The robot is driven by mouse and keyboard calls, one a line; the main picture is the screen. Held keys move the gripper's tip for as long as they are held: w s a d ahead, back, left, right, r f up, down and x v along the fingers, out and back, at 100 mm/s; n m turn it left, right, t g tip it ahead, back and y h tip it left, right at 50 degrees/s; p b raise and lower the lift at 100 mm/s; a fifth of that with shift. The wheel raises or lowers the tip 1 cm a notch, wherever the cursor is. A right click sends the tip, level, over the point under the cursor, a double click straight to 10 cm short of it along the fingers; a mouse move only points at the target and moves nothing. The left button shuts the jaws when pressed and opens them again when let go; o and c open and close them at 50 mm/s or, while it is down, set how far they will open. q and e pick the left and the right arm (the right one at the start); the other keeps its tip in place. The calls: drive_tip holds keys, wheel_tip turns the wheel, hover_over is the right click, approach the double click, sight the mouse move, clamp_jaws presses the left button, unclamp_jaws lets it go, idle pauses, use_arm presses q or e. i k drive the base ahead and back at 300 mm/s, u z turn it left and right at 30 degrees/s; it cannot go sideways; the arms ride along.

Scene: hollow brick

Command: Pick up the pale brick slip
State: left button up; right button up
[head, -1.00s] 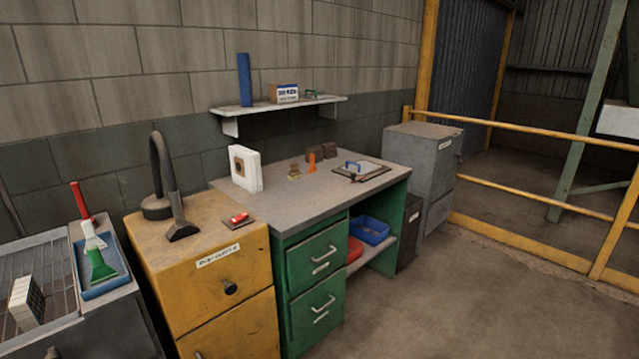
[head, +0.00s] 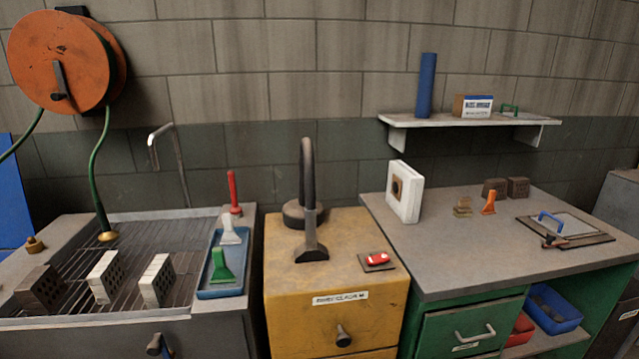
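A small stack of thin tan and brown pieces (head: 463,206) lies on the grey-topped bench (head: 450,262). It could include the pale brick slip, but it is too small to tell the pieces apart. Two pale hollow bricks, one (head: 104,277) left of the other (head: 157,280), stand on the sink grate (head: 75,262), beside a darker hollow brick (head: 42,291). Neither of my grippers is in view.
A yellow drawer cabinet (head: 330,270) with a vacuum nozzle (head: 310,235) stands between sink and bench. An orange trowel-like tool (head: 489,203), dark blocks (head: 495,187) and a white panel (head: 404,192) occupy the bench. Its front middle is clear.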

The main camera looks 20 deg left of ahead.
sight(105, 281)
drive_tip(key=u, duration=0.85)
drive_tip(key=i, duration=0.8)
drive_tip(key=u, duration=0.65)
